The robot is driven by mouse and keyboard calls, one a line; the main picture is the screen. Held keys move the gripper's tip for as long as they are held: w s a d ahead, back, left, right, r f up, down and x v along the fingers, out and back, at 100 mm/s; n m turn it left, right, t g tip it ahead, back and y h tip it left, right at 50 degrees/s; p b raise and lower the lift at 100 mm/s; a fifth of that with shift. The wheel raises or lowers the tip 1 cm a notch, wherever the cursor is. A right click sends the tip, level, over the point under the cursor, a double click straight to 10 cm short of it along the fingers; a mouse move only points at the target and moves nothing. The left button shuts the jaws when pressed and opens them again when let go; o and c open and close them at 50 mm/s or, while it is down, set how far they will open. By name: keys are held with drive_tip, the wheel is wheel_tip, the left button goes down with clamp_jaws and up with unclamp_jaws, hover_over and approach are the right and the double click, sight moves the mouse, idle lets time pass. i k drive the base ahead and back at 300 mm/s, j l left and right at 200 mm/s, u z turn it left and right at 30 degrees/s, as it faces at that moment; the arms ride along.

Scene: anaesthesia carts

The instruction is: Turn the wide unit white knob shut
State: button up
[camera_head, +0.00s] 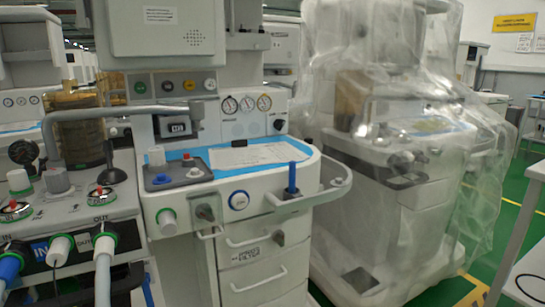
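I cannot tell for sure which machine is the wide unit. A smaller white knob (194,172) sits on the dark panel beside a blue knob (161,179). A white knob with a green ring (166,218) sticks out of the front face below. The machine at the left (75,207) also bears a white knob with a green base (20,182). How far each knob is turned is too small to tell. My gripper is not in view.
A plastic-wrapped machine (400,160) stands close at the right. A grey rail (115,112) crosses above the left machine. Hoses (103,270) hang at bottom left. A blue upright piece (292,178) stands at the worktop's right. Green floor (515,190) shows at far right.

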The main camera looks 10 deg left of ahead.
sight(209, 83)
drive_tip(key=u, duration=1.15)
